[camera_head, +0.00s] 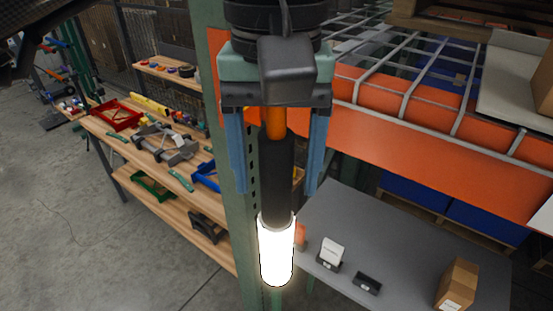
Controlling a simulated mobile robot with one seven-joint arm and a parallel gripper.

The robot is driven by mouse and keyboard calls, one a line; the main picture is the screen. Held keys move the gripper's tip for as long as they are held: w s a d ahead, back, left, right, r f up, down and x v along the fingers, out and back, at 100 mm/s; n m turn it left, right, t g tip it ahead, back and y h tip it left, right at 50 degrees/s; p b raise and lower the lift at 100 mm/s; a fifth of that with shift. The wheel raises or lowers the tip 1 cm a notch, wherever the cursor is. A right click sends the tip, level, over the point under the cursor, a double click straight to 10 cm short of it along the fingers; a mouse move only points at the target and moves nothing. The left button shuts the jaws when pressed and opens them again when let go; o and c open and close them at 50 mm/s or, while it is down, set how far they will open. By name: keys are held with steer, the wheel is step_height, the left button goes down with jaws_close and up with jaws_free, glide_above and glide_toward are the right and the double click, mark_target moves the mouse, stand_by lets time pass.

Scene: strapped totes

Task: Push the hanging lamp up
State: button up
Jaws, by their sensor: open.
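The hanging lamp (276,248) hangs upright in the middle of the view, with an orange top piece, a black body and a glowing white lower end. My gripper (275,191) points down in front of me, its two blue fingers spread wide. The lamp's orange and black upper part shows between the fingers, with a visible gap on each side. The glowing end reaches below the fingertips. I cannot tell whether the lamp is level in depth with the fingers. The lamp's upper end and its hanging point are hidden by my gripper.
A green post (237,230) stands close behind the lamp. An orange rack beam (440,148) with wire decking runs to the right. Below it, a grey table (405,270) holds a cardboard box (456,285) and small items. A wooden workbench (120,137) with tools stands left.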

mark_target(276, 195)
step_height(276, 195, down, 4)
steer(key=shift+r+b, duration=0.2)
steer(key=shift+b, duration=0.9)
jaws_close()
steer(key=shift+r, duration=0.1)
stand_by(0.4)
